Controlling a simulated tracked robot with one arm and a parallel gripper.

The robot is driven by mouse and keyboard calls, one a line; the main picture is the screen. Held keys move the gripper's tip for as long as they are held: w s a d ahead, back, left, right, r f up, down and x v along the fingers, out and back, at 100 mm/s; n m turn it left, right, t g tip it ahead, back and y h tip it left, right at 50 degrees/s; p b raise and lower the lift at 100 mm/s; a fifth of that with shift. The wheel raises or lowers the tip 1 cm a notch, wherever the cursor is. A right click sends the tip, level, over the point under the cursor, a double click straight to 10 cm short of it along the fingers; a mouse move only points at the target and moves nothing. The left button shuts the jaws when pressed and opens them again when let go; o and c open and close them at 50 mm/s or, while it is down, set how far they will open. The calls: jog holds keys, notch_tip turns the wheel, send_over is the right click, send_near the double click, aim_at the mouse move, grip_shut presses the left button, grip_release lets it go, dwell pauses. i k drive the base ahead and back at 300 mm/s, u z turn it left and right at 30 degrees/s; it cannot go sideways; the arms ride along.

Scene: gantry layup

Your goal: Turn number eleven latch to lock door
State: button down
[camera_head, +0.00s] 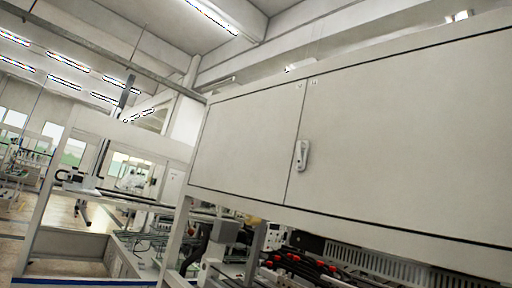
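A small light-coloured latch (301,155) sits on the pale grey cabinet front, just right of the seam between two doors. Its long side stands roughly upright, in line with the tilted seam. The left door (242,140) and the right door (410,140) both look closed and flush. Small dark marks (313,82) are at the top by the seam, too small to read as a number. My gripper is not in view.
Below the cabinet are machinery with red-tipped parts (297,259) and a slotted grey strip (385,264). A pale frame post (173,235) stands at the cabinet's lower left. An open hall with benches and ceiling lights extends left. The space in front of the doors looks clear.

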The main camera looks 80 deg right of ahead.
aim_at(300, 145)
jog(key=u, duration=0.05)
jog(key=i, duration=1)
jog(key=z, duration=2.15)
jog(key=i, duration=1)
jog(key=u, duration=0.1)
